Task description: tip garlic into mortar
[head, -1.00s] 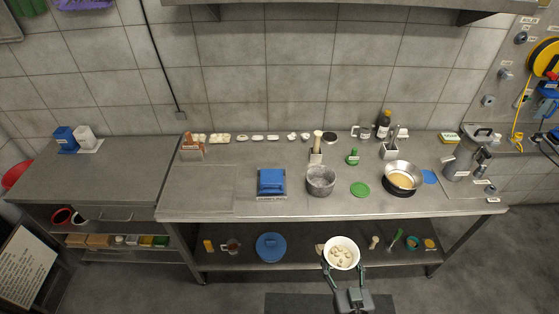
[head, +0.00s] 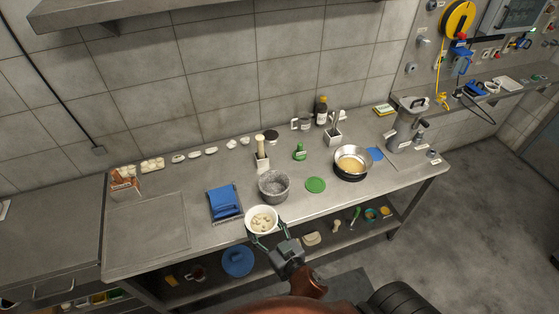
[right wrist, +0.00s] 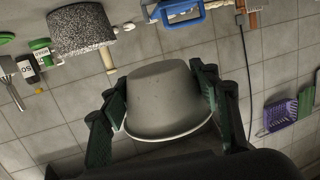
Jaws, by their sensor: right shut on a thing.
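My right gripper (head: 264,238) is shut on a white bowl (head: 251,225) that holds several pale garlic cloves (head: 263,220). The bowl is upright at the table's front edge, just in front of the grey stone mortar (head: 274,195), and apart from it as far as I can tell. In the right wrist view the gripper (right wrist: 160,105) has its fingers on both sides of the bowl (right wrist: 165,90), and the speckled mortar (right wrist: 82,30) shows beyond it. The mortar's inside is mostly dark. My left gripper is not in view.
A steel pan (head: 352,168) stands farther right.

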